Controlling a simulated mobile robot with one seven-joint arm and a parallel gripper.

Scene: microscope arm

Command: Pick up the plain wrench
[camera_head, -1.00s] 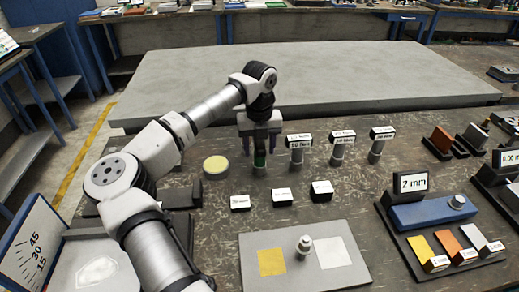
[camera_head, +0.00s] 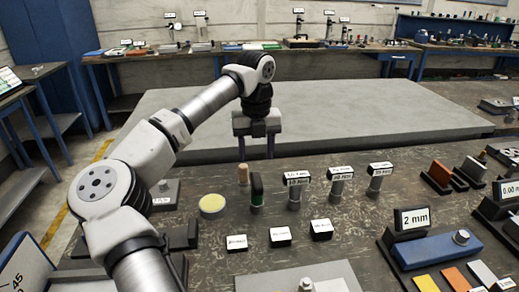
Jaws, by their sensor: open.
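I cannot make out a plain wrench with certainty in the head view. My gripper (camera_head: 256,150) is open and points down, with its two fingers apart and nothing between them. A short tan peg (camera_head: 243,174) stands just left of that piece. Neither is touched by the fingers.
Several labelled posts (camera_head: 295,190) stand right of the green piece. A yellow round pad (camera_head: 212,205) lies to its left. Small labelled blocks (camera_head: 280,236) sit in front. A blue block with a "2 mm" sign (camera_head: 412,218) is at right. A grey slab (camera_head: 390,115) lies behind.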

